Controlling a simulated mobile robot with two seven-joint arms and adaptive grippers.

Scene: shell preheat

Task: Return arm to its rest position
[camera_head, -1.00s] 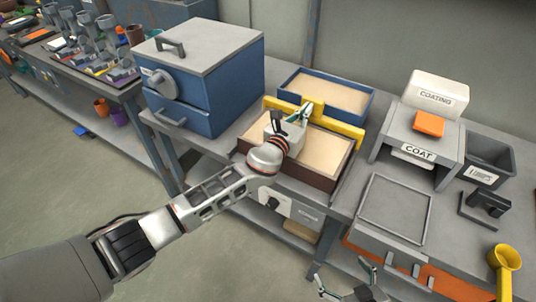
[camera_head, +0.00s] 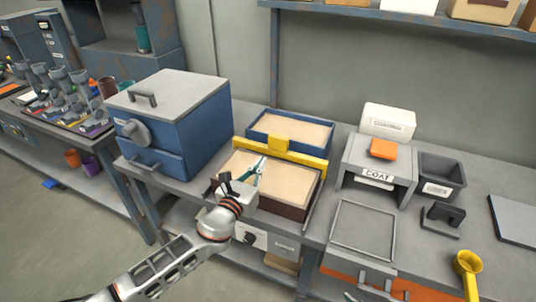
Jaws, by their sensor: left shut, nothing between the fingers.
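My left arm comes in from the lower left. My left gripper (camera_head: 258,170) is shut and empty, above the front sand-filled tray (camera_head: 290,210). Its fingers point up and away over the pale sand; whether they touch it I cannot tell. The gripper's body hides the tray's front left part. My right gripper (camera_head: 378,296) shows only as fingertips at the bottom edge, set apart from each other in front of the bench; the rest is out of view.
A blue oven-like box (camera_head: 205,120) stands left of the trays. A yellow bar (camera_head: 310,160) lies between the front tray and a blue sand tray (camera_head: 325,148). To the right are the COAT stand (camera_head: 385,178), a dark bin (camera_head: 455,172) and a yellow scoop (camera_head: 467,264).

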